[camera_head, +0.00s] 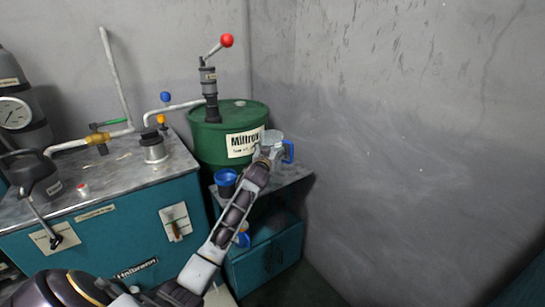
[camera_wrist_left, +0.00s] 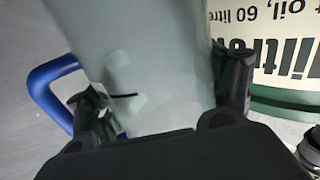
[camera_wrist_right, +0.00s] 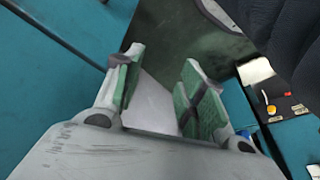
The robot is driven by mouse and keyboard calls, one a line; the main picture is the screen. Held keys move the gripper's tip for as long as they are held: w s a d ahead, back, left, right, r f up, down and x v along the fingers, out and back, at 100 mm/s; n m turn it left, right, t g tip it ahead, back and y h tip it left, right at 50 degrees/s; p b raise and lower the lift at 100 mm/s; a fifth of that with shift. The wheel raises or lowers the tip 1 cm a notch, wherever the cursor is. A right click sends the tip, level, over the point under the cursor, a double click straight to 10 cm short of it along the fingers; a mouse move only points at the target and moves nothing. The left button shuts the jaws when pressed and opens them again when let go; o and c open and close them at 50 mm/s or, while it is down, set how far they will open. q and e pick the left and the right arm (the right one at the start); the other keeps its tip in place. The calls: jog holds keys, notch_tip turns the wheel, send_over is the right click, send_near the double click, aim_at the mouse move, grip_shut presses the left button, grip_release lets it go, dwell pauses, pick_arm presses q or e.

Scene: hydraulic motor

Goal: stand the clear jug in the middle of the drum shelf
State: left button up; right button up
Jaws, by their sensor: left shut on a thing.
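The clear jug (camera_head: 271,138) with a blue handle (camera_head: 288,151) is in my left gripper (camera_head: 264,158), beside the green drum. In the left wrist view the jug (camera_wrist_left: 150,50) fills the space between the two fingers, with its handle (camera_wrist_left: 42,85) on the left. The drum shelf (camera_head: 290,174) has a grey top and lies under and around the jug. I cannot tell whether the jug's base touches the shelf, as my gripper and arm hide it. My right gripper (camera_wrist_right: 160,88) shows only in its own wrist view, open and empty.
The teal bench (camera_head: 105,235) with pipes and a kettle-like can (camera_head: 35,175) is left. The wall closes the right side.

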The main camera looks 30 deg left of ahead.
jog(key=shift+f, duration=0.1)
pick_arm(q)
jog(key=shift+f, duration=0.2)
notch_tip(320, 180, down, 3)
jog(key=shift+r+b, duration=0.2)
jog(key=shift+b, duration=0.4)
jog(key=shift+f, duration=0.5)
pick_arm(e)
jog(key=shift+s+a+r, duration=0.2)
jog(key=shift+s+r, duration=0.05)
jog(key=shift+r, duration=0.2)
pick_arm(q)
jog(key=o, duration=1.1)
jog(key=shift+c, duration=0.2)
pick_arm(e)
jog(key=shift+w+r, duration=0.15)
jog(key=shift+w, duration=0.1)
jog(key=shift+w+r+t, duration=0.1)
jog(key=shift+w+t, duration=0.05)
jog(key=shift+t, duration=0.15)
